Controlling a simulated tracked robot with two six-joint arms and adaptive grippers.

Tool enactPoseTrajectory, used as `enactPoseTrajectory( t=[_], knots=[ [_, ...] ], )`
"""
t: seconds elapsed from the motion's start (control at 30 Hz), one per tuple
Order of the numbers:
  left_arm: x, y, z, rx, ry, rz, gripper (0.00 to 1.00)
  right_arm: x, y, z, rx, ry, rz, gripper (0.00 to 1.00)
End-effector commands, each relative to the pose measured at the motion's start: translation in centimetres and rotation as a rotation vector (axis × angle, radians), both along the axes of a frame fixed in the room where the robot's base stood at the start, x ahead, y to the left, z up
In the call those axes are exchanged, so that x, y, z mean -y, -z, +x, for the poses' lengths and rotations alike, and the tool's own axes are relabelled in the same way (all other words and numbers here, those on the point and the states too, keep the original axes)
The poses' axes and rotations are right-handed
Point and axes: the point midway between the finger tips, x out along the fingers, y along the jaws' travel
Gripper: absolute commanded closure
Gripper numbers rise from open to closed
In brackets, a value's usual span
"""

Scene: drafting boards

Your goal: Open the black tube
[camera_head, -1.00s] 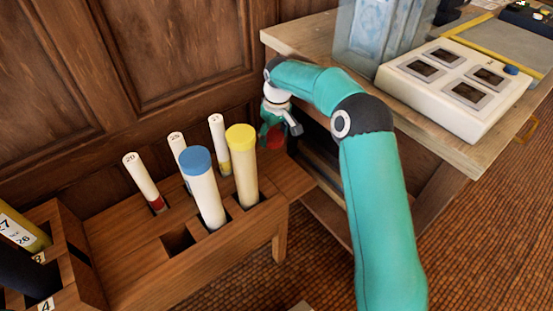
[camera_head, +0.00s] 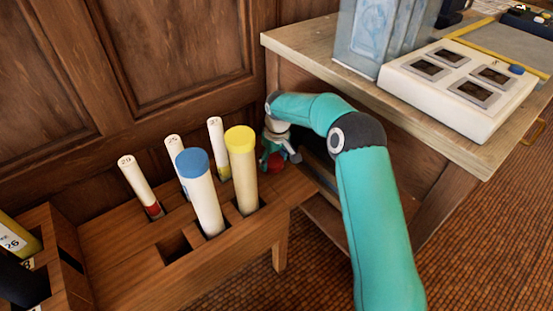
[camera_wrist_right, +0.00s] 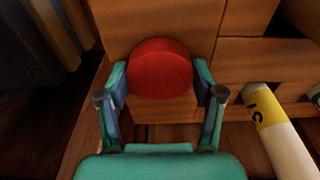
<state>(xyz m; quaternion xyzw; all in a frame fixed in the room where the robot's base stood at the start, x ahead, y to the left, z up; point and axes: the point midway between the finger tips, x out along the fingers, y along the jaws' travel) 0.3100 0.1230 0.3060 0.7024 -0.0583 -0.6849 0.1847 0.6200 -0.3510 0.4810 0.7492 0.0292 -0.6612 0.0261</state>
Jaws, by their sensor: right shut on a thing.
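A dark, tube-like shape (camera_head: 20,285) lies at the lower left edge of the head view, in a wooden rack. It looks like the black tube, but most of it is cut off and I see no cap on it. My right gripper (camera_head: 278,150) is at the right end of the wooden bench, far to the right of that shape. It is shut on a round red cap (camera_wrist_right: 160,68), with a finger on each side. The red cap also shows below the gripper in the head view (camera_head: 277,161). My left gripper is not in view.
A blue-capped tube (camera_head: 204,195) and a yellow-capped tube (camera_head: 243,170) stand in the wooden bench (camera_head: 230,255). Several thinner white tubes stand behind them. A table (camera_head: 300,50) with a white box (camera_head: 462,100) is at the right. The wood-panelled wall closes the back.

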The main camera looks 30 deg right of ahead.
Motion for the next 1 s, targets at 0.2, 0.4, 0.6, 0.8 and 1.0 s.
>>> enactPoseTrajectory(
  t=[0.2, 0.4, 0.6, 0.8, 1.0],
  knots=[
    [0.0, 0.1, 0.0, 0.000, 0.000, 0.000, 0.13, 0.0, 0.2, 0.0, 0.000, 0.000, 0.000, 0.11],
    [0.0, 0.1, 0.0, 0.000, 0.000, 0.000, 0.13, 0.0, 0.2, 0.0, 0.000, 0.000, 0.000, 0.08],
    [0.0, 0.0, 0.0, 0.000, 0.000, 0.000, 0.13, 0.1, -0.1, 0.0, 0.000, 0.001, 0.000, 0.08],
    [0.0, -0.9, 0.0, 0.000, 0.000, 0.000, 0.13, 0.1, -2.3, -0.2, 0.001, 0.001, -0.001, 0.08],
    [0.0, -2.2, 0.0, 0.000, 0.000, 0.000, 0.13, 0.1, -6.4, -0.7, 0.004, 0.000, -0.001, 0.08]
  ],
)
